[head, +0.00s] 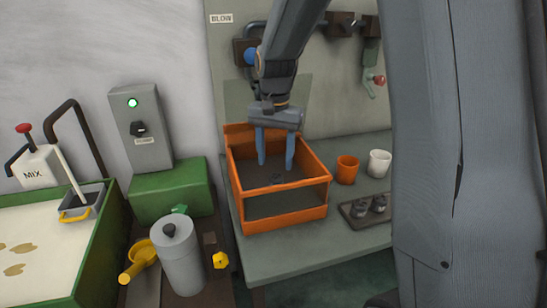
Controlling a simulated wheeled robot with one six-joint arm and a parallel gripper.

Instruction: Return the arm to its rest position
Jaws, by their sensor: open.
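My gripper (275,148) points down with its two blue fingers spread apart. The fingers reach into the upper part of an orange open-topped bin (285,221) on the grey bench. Nothing shows between the fingers. Small dark pieces (277,179) lie inside the bin below the fingertips, too small to make out clearly. My arm comes down from the top of the picture to the gripper.
An orange cup (347,170), a white cup (379,163) and a dark tray (353,219) with small metal parts stand right of the bin. A grey control box (142,115) and a grey canister (178,262) are to the left. Wall pipes and a red-knobbed valve (378,79) are behind.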

